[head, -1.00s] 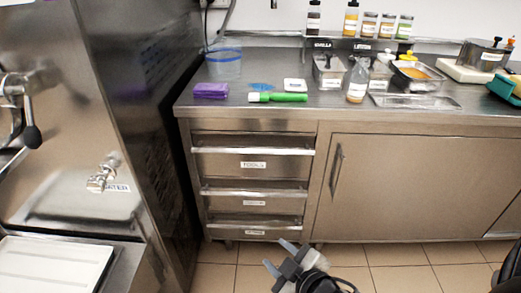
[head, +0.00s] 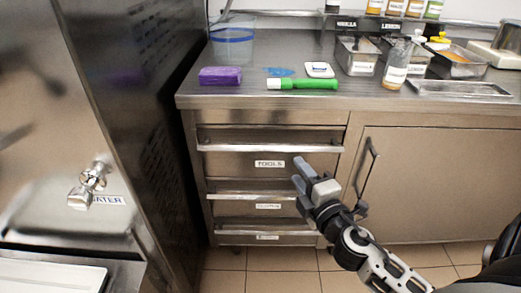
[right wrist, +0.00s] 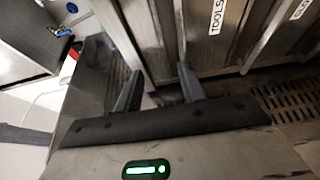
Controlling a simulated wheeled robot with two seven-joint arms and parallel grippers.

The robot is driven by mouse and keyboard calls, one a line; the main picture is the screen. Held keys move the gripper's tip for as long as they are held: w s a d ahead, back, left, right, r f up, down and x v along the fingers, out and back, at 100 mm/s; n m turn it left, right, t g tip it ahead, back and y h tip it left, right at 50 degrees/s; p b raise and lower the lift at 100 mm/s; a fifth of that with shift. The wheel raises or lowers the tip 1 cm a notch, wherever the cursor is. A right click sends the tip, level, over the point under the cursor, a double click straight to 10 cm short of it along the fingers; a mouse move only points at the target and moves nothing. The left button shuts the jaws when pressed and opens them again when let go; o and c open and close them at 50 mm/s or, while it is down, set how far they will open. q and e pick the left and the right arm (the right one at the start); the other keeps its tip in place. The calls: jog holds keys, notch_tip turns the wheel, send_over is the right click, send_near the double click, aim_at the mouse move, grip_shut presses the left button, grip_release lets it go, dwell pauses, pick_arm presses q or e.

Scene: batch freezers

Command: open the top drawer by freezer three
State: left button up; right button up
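The top drawer (head: 230,163) is the steel front labelled TOOLS, shut, left of the cabinet door. Its bright bar handle (head: 270,148) runs along the front's top. My right gripper (head: 299,174) is in front of the drawer stack, a little below the handle's right part in the picture, apart from it as far as I can tell. In the right wrist view my right gripper (right wrist: 160,70) has its fingers spread with nothing between them; the handle (right wrist: 180,28) lines up with the right fingertip, and the TOOLS label (right wrist: 217,16) is beyond. My left gripper is not in view.
Two more shut drawers with handles (head: 250,196) lie below. A cabinet door with a vertical handle (head: 366,165) is on the right. The freezer (head: 90,120) stands close on the left. The counter (head: 200,103) holds a purple sponge (head: 220,76), a green tool (head: 305,84) and containers.

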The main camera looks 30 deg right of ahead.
jog(key=b, duration=0.3)
send_near(271, 151)
jog(key=w, duration=0.3)
jog(key=w+d, duration=0.1)
jog(key=w, duration=0.3)
jog(key=w+d, duration=0.1)
jog(key=w, duration=0.2)
jog(key=shift+w+r, duration=0.1)
jog(key=shift+w, duration=0.1)
jog(key=shift+a, duration=0.1)
grip_shut()
